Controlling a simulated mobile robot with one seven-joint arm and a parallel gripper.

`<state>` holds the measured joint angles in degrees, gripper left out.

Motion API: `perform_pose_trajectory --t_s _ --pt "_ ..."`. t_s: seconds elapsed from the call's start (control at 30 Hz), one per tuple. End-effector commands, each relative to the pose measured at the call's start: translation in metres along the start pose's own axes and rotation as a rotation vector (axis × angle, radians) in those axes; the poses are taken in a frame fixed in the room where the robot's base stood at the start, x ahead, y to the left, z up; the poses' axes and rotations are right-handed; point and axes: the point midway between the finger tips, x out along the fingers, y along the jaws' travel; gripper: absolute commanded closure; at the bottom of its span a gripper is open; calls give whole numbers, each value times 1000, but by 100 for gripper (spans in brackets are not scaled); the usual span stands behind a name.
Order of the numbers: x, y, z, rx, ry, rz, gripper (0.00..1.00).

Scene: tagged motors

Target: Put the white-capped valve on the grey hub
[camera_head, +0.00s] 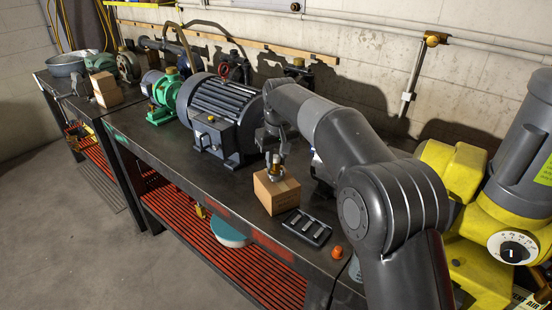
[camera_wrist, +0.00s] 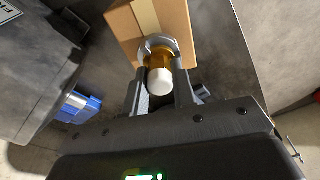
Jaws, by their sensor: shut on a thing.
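The white-capped valve (camera_wrist: 158,80) has a brass-coloured body and sits between the fingers of my gripper (camera_wrist: 160,88), which is shut on it. The box (camera_wrist: 118,24) lies just beyond the valve in the wrist view. A grey curved rim shows around the brass body; I cannot tell which part it belongs to. I cannot pick out the grey hub with certainty.
A large dark grey motor (camera_head: 215,112) stands left of my gripper on the dark workbench (camera_head: 180,150). A black slotted tray (camera_head: 307,227) and an orange knob (camera_head: 337,252) lie near the front edge. A green pump (camera_head: 161,92), another box (camera_head: 106,89) and yellow machines (camera_head: 455,168) stand around.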

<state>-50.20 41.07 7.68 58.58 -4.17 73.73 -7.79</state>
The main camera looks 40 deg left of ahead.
Motion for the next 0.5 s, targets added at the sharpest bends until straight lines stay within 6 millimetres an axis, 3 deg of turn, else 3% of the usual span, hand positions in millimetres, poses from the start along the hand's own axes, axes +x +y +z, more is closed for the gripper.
perform_pose_trajectory --t_s 0.1,0.13,0.37,0.5 --pt "3 0 0 0 0 0 100" --pt "3 0 0 0 0 0 73" --pt "3 0 0 0 -1 0 54" --pt "3 0 0 0 0 0 54"
